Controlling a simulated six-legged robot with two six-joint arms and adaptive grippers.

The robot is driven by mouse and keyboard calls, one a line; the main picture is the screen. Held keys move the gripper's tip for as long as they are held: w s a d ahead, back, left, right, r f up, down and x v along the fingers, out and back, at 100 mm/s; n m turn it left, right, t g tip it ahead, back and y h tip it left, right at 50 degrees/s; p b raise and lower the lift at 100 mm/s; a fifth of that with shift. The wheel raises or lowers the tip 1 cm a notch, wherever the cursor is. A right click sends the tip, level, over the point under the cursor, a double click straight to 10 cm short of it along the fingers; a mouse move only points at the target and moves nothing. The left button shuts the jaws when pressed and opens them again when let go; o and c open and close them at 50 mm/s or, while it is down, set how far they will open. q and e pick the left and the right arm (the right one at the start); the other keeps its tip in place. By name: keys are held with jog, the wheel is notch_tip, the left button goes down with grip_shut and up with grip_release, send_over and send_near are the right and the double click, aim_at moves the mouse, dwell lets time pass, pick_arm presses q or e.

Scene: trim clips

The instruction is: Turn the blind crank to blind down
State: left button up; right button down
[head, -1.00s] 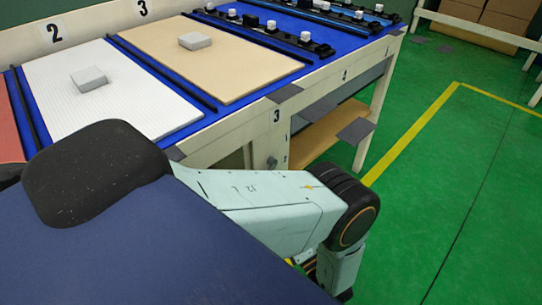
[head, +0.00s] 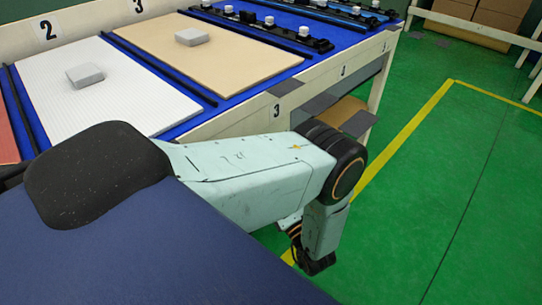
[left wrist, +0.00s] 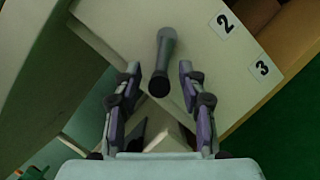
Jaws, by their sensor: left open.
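A dark crank handle (left wrist: 164,62) shows in the left wrist view, with its round end facing the camera, in front of a pale panel (left wrist: 200,50) marked 2 and 3. My left gripper (left wrist: 158,70) is open, with one finger on each side of the handle. A gap shows between the handle and each finger. How deep the handle sits between the fingers is hard to tell. In the head view one of my arms crosses in front of the bench, and its gripper is not clearly seen. The crank and the blind are not seen there. My right gripper is not in view.
A bench (head: 240,122) with a blue top carries a white board (head: 105,100) and a tan board (head: 215,60), each with a grey block. Black rails with white knobs lie at its far end. Green floor (head: 440,190) with a yellow line is clear on the right.

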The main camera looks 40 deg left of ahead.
pick_arm(q)
grip_shut()
dwell(0.4)
jog(key=m+p, duration=0.1)
jog(key=p, duration=0.1)
jog(key=r+m+h+p, duration=0.1)
jog(key=m+p, duration=0.1)
jog(key=r+m+p, duration=0.1)
jog(key=m+p, duration=0.1)
jog(key=shift+s+t+h, duration=0.3)
jog(key=shift+s+h, duration=0.05)
jog(key=shift+h, duration=0.05)
jog(key=shift+r+m+h+p, duration=0.25)
jog(key=shift+m+h+p, duration=0.05)
jog(key=shift+m+p, duration=0.45)
jog(key=shift+r+m+h+p, duration=0.2)
jog(key=shift+m+h+p, duration=0.1)
jog(key=shift+m+p, duration=0.45)
grip_release()
